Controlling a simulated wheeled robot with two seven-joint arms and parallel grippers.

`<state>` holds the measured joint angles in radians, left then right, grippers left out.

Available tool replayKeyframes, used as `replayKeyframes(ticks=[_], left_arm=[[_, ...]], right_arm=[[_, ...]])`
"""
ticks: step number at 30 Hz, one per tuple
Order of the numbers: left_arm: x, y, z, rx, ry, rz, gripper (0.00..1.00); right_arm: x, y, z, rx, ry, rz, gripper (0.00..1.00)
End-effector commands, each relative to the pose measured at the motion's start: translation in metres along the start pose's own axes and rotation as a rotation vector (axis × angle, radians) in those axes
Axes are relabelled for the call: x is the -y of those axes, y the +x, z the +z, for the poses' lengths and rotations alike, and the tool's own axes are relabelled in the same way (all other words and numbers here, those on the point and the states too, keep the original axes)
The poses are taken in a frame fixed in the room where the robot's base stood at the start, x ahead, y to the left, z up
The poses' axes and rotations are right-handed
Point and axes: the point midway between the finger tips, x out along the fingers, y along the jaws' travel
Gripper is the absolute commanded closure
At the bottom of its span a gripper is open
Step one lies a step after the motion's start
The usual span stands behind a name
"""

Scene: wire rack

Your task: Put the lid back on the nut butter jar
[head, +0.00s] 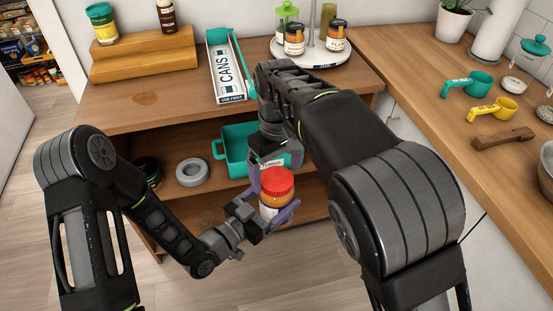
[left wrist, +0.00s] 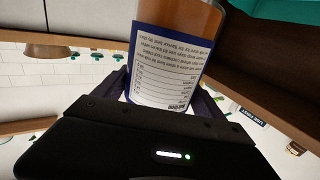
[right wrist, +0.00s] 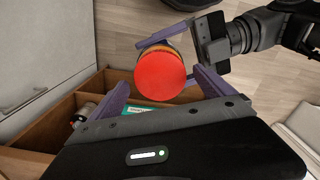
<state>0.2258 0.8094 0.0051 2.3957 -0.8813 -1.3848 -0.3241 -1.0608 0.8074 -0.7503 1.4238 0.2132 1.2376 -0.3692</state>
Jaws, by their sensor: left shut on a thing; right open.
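The nut butter jar (head: 277,212) is upright with an orange body and a white and blue label. Its red lid (head: 278,181) sits on top; I cannot tell whether it is screwed tight. My left gripper (head: 272,203) is shut on the jar body and holds it in the air before the shelves. The left wrist view shows the label (left wrist: 165,75) close up, with the lid out of frame. My right gripper (head: 274,166) is open by the lid. In the right wrist view the red lid (right wrist: 161,76) lies just beyond the open right fingers, apparently not clamped.
The wooden shelf unit (head: 150,118) stands behind, with a teal bin (head: 235,150) and a grey ring (head: 192,172) on its shelf. A CANS tray (head: 226,72) and a white turntable (head: 320,56) with jars are on top. A counter with measuring cups (head: 478,83) runs along the right.

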Motion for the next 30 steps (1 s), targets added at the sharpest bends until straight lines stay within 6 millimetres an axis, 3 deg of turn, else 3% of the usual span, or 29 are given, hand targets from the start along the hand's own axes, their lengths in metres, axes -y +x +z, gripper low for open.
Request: replayKeyframes(ticks=[4, 13, 30], left_arm=[[-0.0001, 0.0008, -0.0026, -0.007, 0.002, 0.001, 1.00], [-0.0001, 0.0008, -0.0026, -0.007, 0.002, 0.001, 1.00], [-0.0001, 0.0007, -0.0026, -0.007, 0.002, 0.001, 1.00]], right_arm=[[0.0001, 0.0106, 0.0003, 0.001, -0.001, 0.001, 0.08], [0.0001, 0.0123, 0.0001, 0.000, -0.001, 0.000, 0.08], [-0.0002, 0.0121, 0.0001, 0.000, 0.000, 0.001, 0.54]])
